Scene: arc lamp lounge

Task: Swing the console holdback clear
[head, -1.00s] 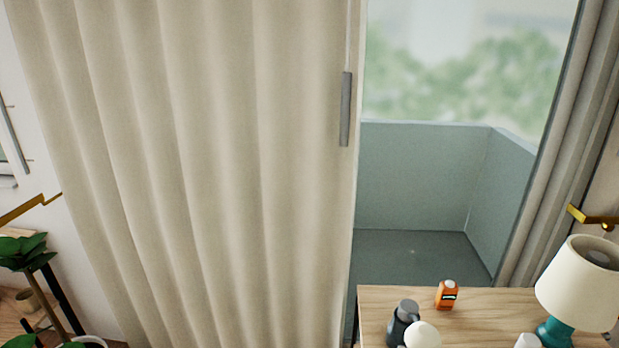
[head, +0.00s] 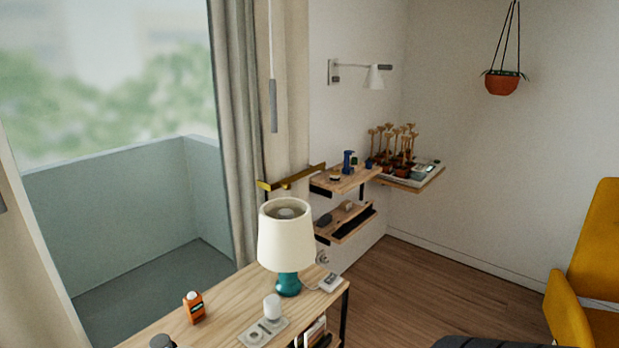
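A brass holdback (head: 292,179) sticks out in front of the curtain and wall at the right side of the window. It is a bar with a raised hooked end at the left, and it lies behind and above the lamp. The wooden console (head: 225,305) stands below it, in the lower middle of the head view. Bunched grey curtain (head: 236,140) and a cream curtain panel (head: 290,100) hang around the holdback. Neither of my grippers is in view.
A cream lamp (head: 285,240) with a teal base, an orange bottle (head: 194,307) and a white jar (head: 272,306) stand on the console. Wall shelves (head: 345,225) hold small items. A yellow armchair (head: 590,270) is at right. The wooden floor (head: 425,285) between is largely clear.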

